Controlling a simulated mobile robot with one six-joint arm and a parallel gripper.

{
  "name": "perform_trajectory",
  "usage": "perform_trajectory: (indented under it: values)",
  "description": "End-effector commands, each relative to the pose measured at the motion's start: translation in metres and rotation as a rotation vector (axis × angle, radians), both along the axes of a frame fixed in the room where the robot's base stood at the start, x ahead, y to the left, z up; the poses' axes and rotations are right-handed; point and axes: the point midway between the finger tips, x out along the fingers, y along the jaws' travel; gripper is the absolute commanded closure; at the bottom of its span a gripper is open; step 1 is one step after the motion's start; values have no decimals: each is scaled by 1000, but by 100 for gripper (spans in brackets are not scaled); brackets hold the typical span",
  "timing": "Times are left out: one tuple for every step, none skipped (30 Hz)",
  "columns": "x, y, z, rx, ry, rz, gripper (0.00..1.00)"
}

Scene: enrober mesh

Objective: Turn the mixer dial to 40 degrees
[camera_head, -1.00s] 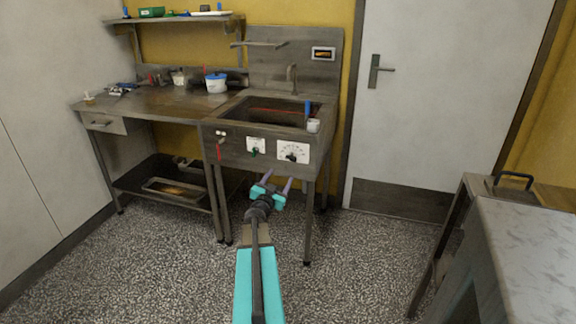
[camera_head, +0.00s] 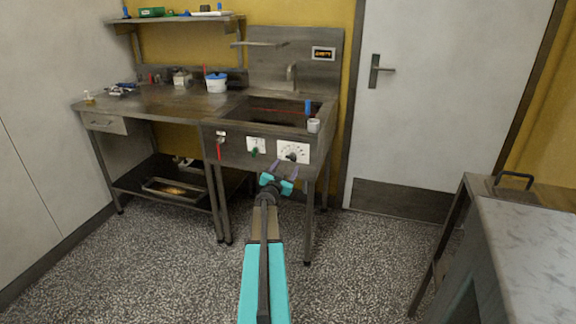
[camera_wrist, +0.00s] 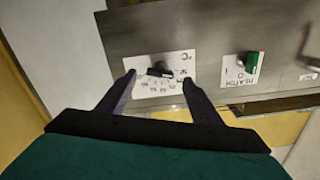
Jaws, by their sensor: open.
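A white dial plate (camera_head: 296,147) with a printed scale and a black knob (camera_head: 291,157) is on the right of the sink unit's front panel. In the wrist view the plate (camera_wrist: 143,66) appears upside down, with a °C mark, and the black knob (camera_wrist: 160,72) at its middle. The scale numbers are too small to read surely. My gripper (camera_head: 284,167) is open and empty, just in front of and slightly below the dial. In the wrist view its fingers (camera_wrist: 159,78) stand on either side of the knob, apparently without touching it.
A green switch (camera_wrist: 249,63) on a white label is beside the dial. A red-handled part (camera_head: 219,150) hangs farther left on the panel. The sink (camera_head: 268,110) is above, with a small cup (camera_head: 313,126) at its rim. A grey-topped table (camera_head: 530,240) stands at right.

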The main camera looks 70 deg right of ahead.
Motion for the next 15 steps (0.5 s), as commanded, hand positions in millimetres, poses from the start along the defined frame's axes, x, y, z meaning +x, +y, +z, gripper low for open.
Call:
perform_trajectory:
  values:
    - [1,-7,0,0,0,0,41]
    - [1,-10,0,0,0,0,41]
    - [2,-14,0,0,0,0,41]
    - [2,-16,0,0,0,0,41]
    - [2,-19,0,-1,0,0,41]
    - [2,-22,0,-1,0,0,41]
    - [2,-25,0,-1,0,0,41]
    - [2,-27,0,-1,0,0,41]
    - [2,-30,0,-1,0,0,41]
    - [3,-32,0,-1,0,0,41]
    - [3,-34,0,-1,0,0,41]
    - [2,-36,0,-1,0,0,41]
    - [2,-37,0,-1,0,0,41]
    - [3,-38,0,-1,0,0,41]
    - [2,-39,0,-1,0,0,41]
